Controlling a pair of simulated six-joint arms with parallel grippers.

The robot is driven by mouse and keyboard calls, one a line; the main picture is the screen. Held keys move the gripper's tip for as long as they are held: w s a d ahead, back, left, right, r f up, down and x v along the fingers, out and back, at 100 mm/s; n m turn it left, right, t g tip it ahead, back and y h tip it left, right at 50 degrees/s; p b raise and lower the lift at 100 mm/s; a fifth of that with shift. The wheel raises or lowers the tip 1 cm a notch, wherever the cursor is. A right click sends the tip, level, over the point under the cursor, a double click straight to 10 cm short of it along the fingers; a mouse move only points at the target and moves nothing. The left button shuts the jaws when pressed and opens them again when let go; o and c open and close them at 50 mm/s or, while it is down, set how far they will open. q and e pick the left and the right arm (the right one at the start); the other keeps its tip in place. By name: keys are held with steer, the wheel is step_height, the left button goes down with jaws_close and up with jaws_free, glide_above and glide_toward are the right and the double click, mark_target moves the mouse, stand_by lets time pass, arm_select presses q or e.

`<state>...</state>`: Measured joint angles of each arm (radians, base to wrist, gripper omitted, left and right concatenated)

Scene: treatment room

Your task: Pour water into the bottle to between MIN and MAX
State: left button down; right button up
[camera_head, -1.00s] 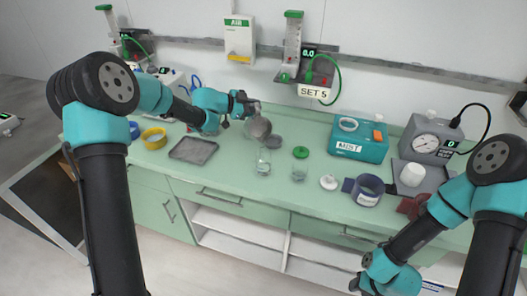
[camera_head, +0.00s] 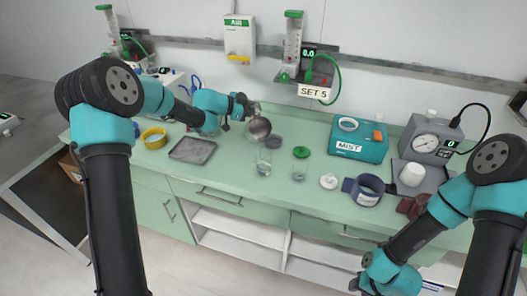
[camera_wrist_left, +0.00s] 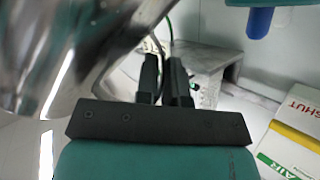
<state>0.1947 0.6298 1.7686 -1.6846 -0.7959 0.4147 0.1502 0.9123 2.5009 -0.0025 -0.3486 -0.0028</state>
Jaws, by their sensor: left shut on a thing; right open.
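In the head view my left gripper (camera_head: 253,108) is shut on a shiny metal jug (camera_head: 259,129), held above the counter. The jug is just above and slightly left of a clear bottle (camera_head: 264,163), which stands upright. The bottle's marks and water level are too small to read. In the left wrist view the jug (camera_wrist_left: 60,45) fills the upper left, close to the dark gripper fingers (camera_wrist_left: 165,80). No stream of water can be made out.
A grey tray (camera_head: 193,150) and yellow ring (camera_head: 153,138) lie left. A MIST box (camera_head: 358,142), dark blue ring (camera_head: 367,190) and gauge unit (camera_head: 432,140) stand right. A flowmeter (camera_head: 292,45) hangs behind.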

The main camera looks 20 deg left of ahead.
stand_by(0.4)
arm_select(q)
steer(key=shift+w+a+f+n+g, duration=0.25)
steer(key=shift+w+f+n, duration=0.1)
steer(key=shift+f, duration=0.3)
steer(key=shift+w+a+f+n+g, duration=0.1)
steer(key=shift+w+f+n+g, duration=0.2)
steer(key=shift+f, duration=0.35)
steer(key=w+r+n, duration=0.1)
steer(key=w+a+r+n+g+h, duration=0.1)
steer(key=r, duration=0.1)
steer(key=w+r+n+g, duration=0.1)
steer(key=shift+w+a+r+n+p, duration=0.25)
steer(key=shift+w+a+r+p, duration=0.05)
steer(key=shift+w+a+r, duration=0.1)
steer(key=shift+w+r, duration=0.1)
steer(key=shift+w+a+f+n+g+h, duration=0.15)
steer(key=shift+w+n+g+h, duration=0.1)
steer(key=shift+n, duration=0.15)
steer(key=shift+w+a+f+n+g+h, duration=0.1)
steer(key=shift+n+h, duration=0.15)
steer(key=shift+n, duration=0.15)
